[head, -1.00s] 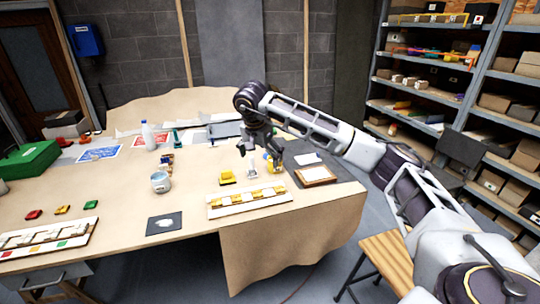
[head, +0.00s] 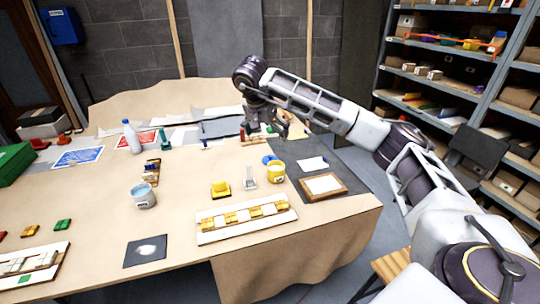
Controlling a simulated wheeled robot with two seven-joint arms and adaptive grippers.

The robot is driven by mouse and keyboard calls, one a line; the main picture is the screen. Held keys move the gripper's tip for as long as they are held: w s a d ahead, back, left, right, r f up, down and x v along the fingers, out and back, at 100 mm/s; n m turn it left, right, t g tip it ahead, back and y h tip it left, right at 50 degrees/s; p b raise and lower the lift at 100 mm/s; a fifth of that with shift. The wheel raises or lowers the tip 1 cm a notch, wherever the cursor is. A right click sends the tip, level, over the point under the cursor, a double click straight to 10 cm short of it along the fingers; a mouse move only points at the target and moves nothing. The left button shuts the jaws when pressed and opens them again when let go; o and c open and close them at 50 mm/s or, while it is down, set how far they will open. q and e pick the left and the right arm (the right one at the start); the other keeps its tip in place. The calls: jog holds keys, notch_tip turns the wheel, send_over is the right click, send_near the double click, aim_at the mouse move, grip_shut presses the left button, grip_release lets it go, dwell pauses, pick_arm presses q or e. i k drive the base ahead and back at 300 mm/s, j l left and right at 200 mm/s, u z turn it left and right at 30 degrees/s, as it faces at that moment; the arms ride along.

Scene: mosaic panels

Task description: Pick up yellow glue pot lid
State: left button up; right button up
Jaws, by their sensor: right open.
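A yellow glue pot (head: 276,173) stands on the paper-covered table, right of centre. A separate yellow lid is not clearly distinguishable; the pot's top looks yellowish and I cannot tell whether a lid is on it. A small blue round thing (head: 268,160) lies just behind the pot. My right gripper (head: 268,127) is open and appears empty, behind and above the pot in the picture and apart from it. Its fingers point down and are partly dark against the background. My left gripper is out of view.
A yellow block (head: 220,189) and a small grey stand (head: 250,177) are left of the pot. A mosaic panel (head: 246,217) lies in front. A wood-framed board (head: 323,186) lies right. A blue-grey pot (head: 143,196) and white bottle (head: 131,137) stand farther left.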

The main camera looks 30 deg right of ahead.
aim_at(266, 160)
jog(key=i+l, duration=0.8)
jog(key=i, duration=0.1)
